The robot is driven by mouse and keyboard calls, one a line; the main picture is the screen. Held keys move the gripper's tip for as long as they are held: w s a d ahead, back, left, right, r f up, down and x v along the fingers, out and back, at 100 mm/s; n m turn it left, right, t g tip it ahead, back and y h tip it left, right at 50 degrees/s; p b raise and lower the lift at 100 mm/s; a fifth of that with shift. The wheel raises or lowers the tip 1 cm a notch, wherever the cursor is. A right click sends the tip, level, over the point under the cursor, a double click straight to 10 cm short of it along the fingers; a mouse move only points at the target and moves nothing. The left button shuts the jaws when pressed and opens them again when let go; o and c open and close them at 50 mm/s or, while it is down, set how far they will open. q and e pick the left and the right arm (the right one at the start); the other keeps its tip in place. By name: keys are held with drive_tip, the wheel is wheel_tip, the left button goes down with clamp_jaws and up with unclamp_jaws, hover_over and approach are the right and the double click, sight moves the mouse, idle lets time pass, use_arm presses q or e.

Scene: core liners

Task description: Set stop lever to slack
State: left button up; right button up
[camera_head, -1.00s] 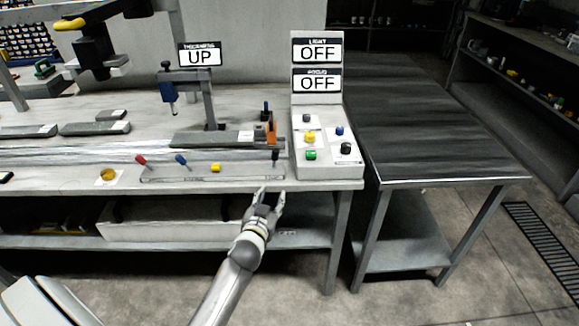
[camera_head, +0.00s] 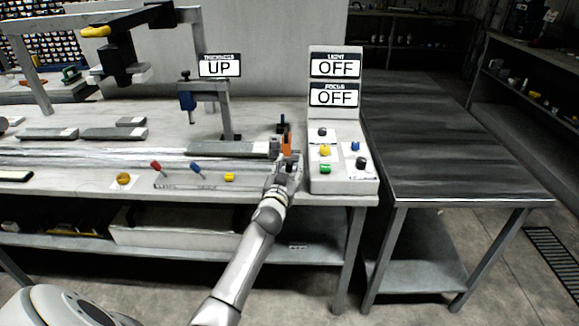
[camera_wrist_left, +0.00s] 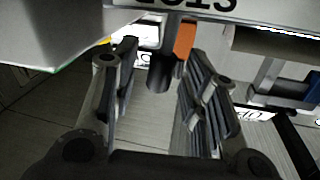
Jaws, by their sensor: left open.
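The black-handled stop lever stands at the right end of the front control strip (camera_head: 210,183), and my gripper largely hides it in the head view. In the left wrist view a dark handle, apparently this lever (camera_wrist_left: 159,76), shows between the finger pads. My left gripper (camera_head: 288,168) is at the lever, its fingers open on either side of the handle; whether they touch it I cannot tell. The fingers also show in the wrist view (camera_wrist_left: 158,95). Cut-off lettering shows at the top there; the lever's setting is not readable. My right gripper is not in view.
Red (camera_head: 156,168) and blue (camera_head: 197,169) levers and a yellow button (camera_head: 229,177) lie left along the strip. An orange part (camera_head: 287,145) stands just behind the gripper. A button console (camera_head: 341,178) stands close on the right. A dark table (camera_head: 450,150) beyond is clear.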

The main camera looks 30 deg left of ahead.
use_arm(q)
drive_tip(key=shift+w+a, duration=0.25)
drive_tip(key=shift+w, duration=0.3)
drive_tip(key=shift+c, duration=0.3)
clamp_jaws()
drive_tip(key=shift+w+d+m+p, duration=0.25)
drive_tip(key=shift+d+m+p, duration=0.2)
drive_tip(key=shift+m, duration=0.55)
drive_tip(key=shift+w+d+f+m+g, duration=0.15)
drive_tip(key=shift+d+f+m+g, duration=0.1)
drive_tip(key=shift+m, duration=0.35)
drive_tip(key=shift+w+d+f+m+g, duration=0.15)
drive_tip(key=shift+d+m+g, duration=0.1)
drive_tip(key=shift+m, duration=0.35)
drive_tip(key=shift+o, duration=0.3)
unclamp_jaws()
